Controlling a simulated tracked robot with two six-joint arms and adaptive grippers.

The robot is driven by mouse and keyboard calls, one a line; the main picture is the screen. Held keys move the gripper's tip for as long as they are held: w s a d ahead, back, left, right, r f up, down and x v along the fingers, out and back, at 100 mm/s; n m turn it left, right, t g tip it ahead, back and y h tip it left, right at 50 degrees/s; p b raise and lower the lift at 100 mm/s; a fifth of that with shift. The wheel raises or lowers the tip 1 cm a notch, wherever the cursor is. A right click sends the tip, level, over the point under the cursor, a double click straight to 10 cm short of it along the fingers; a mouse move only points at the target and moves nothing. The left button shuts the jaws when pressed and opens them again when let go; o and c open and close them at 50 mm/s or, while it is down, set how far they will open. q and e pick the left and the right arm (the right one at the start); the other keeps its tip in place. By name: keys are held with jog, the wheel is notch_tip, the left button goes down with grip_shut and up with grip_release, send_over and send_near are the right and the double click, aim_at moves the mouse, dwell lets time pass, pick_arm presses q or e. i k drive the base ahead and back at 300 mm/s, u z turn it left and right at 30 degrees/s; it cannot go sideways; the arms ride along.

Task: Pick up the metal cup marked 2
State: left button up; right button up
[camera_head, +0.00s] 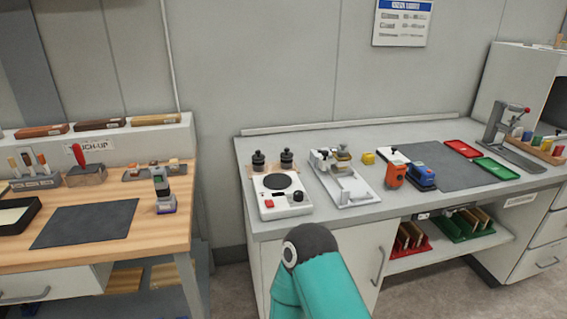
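I cannot make out a metal cup with a readable 2 in the head view. A small metallic piece (343,153) sits on the white plate device (347,186) on the grey bench, too small to identify. Two dark knobbed pieces (287,159) stand behind the white box with a round black plate (284,195). Neither of my grippers is in view. A teal and black link of my own arm rises at the bottom middle, and it hides part of the cabinet front.
The grey bench (240,160) also holds an orange tool (393,175), a blue tool (421,177), a red tray (462,148), a green tray (496,168) and a grey stand (497,125). A wooden bench (150,240) stands left, across a gap. The dark mat (450,168) is largely clear.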

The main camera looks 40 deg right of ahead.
aim_at(286, 164)
jog(key=z, duration=0.1)
jog(key=k, duration=0.95)
jog(key=z, duration=0.4)
jog(key=i, duration=1)
